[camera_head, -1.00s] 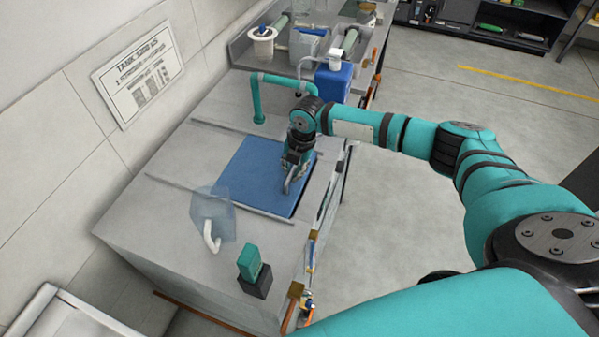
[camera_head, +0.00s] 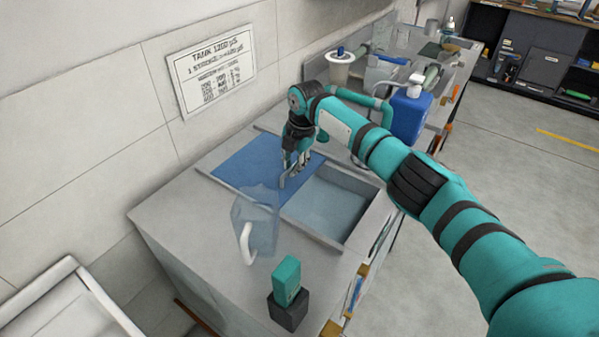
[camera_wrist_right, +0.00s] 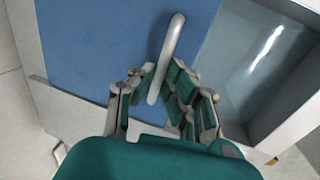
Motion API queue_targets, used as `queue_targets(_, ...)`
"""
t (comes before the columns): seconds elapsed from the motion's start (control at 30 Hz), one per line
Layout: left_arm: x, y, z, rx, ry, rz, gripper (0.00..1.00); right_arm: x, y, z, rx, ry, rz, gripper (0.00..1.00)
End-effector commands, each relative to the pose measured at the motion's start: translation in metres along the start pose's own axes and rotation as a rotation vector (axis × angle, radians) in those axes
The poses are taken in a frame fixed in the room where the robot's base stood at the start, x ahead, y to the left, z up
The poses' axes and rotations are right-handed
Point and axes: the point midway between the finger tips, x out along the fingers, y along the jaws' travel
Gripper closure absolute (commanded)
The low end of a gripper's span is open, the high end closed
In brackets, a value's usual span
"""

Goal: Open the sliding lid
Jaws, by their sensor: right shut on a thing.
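The blue sliding lid (camera_head: 246,170) lies on the tank top, toward the wall side. To its right the tank opening (camera_head: 328,207) is uncovered, with pale bluish liquid or floor inside. My right gripper (camera_head: 290,176) is at the lid's edge next to the opening, shut on the lid's pale handle. In the right wrist view the handle (camera_wrist_right: 168,58) stands between the fingers of the gripper (camera_wrist_right: 160,92), with the blue lid (camera_wrist_right: 95,45) at left and the opening (camera_wrist_right: 262,60) at right. My left gripper is not in view.
A clear jug (camera_head: 256,224) with a white handle stands near the tank, in front of the lid. A teal-and-black block (camera_head: 288,292) sits at the front corner. A sign (camera_head: 212,75) hangs on the wall.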

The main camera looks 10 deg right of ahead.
Motion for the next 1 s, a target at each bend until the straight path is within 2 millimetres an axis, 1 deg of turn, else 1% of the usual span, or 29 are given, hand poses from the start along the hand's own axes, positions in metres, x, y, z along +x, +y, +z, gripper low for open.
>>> queue_targets(0.3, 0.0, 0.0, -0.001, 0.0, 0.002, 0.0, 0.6, -0.001, 0.001, 0.002, -0.001, -0.005, 0.0, 1.0)
queue_targets(0.33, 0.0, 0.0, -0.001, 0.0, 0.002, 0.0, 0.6, -0.001, 0.001, 0.002, 0.0, -0.005, 0.0, 0.86)
queue_targets(0.4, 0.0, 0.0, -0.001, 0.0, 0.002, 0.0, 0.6, -0.001, 0.0, 0.002, 0.0, -0.004, 0.0, 0.77)
queue_targets(0.5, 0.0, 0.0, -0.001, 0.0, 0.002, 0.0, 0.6, -0.001, 0.0, 0.001, 0.0, -0.003, 0.0, 0.66)
queue_targets(0.7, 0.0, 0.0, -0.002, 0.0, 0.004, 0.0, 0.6, 0.0, 0.0, 0.001, 0.0, -0.002, 0.0, 0.66)
queue_targets(0.8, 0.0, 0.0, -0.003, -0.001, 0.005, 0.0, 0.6, -0.003, 0.0, 0.001, 0.0, -0.002, 0.001, 0.66)
queue_targets(0.87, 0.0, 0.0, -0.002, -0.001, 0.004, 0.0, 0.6, -0.009, 0.001, 0.001, 0.0, -0.002, 0.001, 0.66)
queue_targets(0.97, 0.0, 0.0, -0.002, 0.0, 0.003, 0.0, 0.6, -0.024, 0.001, 0.001, 0.0, -0.003, 0.003, 0.66)
queue_targets(1.0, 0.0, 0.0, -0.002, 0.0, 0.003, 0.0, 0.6, -0.032, 0.001, 0.001, -0.002, -0.004, 0.004, 0.66)
